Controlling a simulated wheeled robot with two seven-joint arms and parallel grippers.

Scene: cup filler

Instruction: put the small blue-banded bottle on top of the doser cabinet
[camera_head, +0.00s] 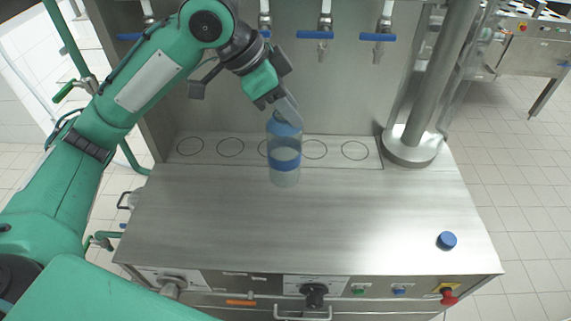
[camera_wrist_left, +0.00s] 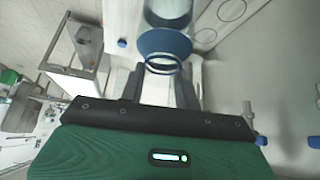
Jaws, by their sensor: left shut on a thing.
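The small blue-banded bottle (camera_head: 285,160) is clear with a blue band round its middle and a blue top. It is upright in the head view, over the middle of the steel doser cabinet top (camera_head: 200,215). I cannot tell whether its base touches the steel. My left gripper (camera_head: 284,112) comes from above and is shut on the bottle near its blue top. In the left wrist view the blue top (camera_wrist_left: 165,42) and a pale neck ring lie between the fingers (camera_wrist_left: 160,85). My right gripper is not in view.
A loose blue cap (camera_head: 446,240) lies at the right of the cabinet top. A steel column (camera_head: 410,150) stands at the back right. Blue-handled taps (camera_head: 320,34) hang above a strip with ringed circles (camera_head: 355,150). A red stop button (camera_head: 448,297) is at the front right.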

